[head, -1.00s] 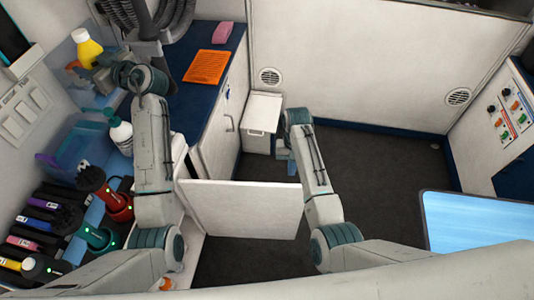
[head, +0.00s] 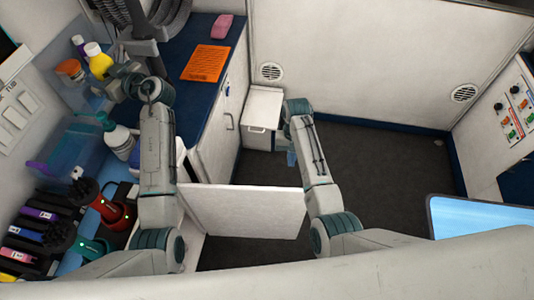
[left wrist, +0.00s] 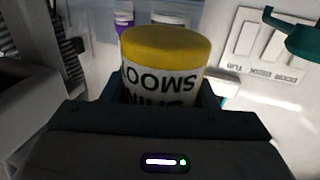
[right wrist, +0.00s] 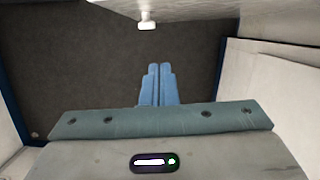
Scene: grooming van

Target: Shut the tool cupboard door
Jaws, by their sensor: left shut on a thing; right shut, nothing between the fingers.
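The tool cupboard door seems to be the white panel (head: 245,210) standing open at the lower middle of the head view. My right gripper (head: 292,158) is shut and empty, beyond the door's upper right corner; its closed blue fingers (right wrist: 160,85) show over dark floor in the right wrist view. I cannot tell whether it touches anything. The cupboard's inside is mostly hidden.
A small white cabinet (head: 262,115) stands beyond my right gripper. A blue counter holds an orange mat (head: 207,62) and a pink block (head: 223,27). Bottles, a clear bin (head: 70,150) and several tools crowd the left side. Dark floor (head: 385,180) is open at right.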

